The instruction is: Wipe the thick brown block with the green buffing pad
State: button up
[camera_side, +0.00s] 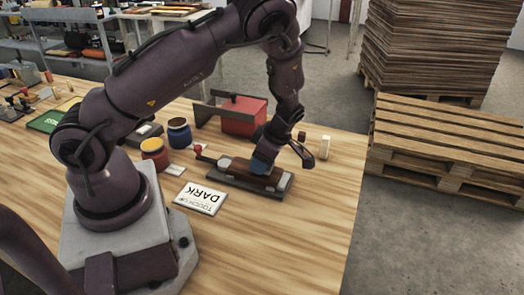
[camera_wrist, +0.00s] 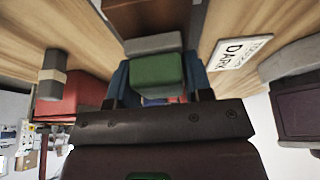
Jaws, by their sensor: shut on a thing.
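A thick brown block (camera_side: 238,167) lies in a dark fixture (camera_side: 227,182) with grey jaws near the front right of the table. Its brown surface (camera_wrist: 148,16) shows at the top of the wrist view, behind a grey jaw (camera_wrist: 153,43). My gripper (camera_side: 264,165) is over the block's right part in the side view. In the wrist view its blue fingers (camera_wrist: 158,80) are shut on the green buffing pad (camera_wrist: 158,70). The pad is hidden in the side view, and I cannot tell whether it touches the block.
A sign reading "TOUCH UP DARK" (camera_side: 201,198) lies left of the fixture. A red box (camera_side: 243,116), a blue jar (camera_side: 179,133) and a red-and-yellow jar (camera_side: 154,152) stand behind. A small cream block (camera_side: 325,147) stands to the right. The front of the table is clear.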

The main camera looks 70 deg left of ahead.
aim_at(244, 166)
jog(key=shift+s+a+f, duration=0.3)
jog(key=shift+s+a, duration=0.15)
jog(key=shift+a, duration=0.05)
jog(key=shift+s+a+f, duration=0.2)
jog(key=shift+s+a, duration=0.05)
jog(key=shift+s, duration=0.05)
jog(key=shift+s+a+r, duration=0.2)
jog(key=shift+s+a, duration=0.45)
jog(key=shift+w+d+f, duration=0.15)
jog(key=shift+w+d, duration=1.25)
jog(key=shift+r, duration=4.05)
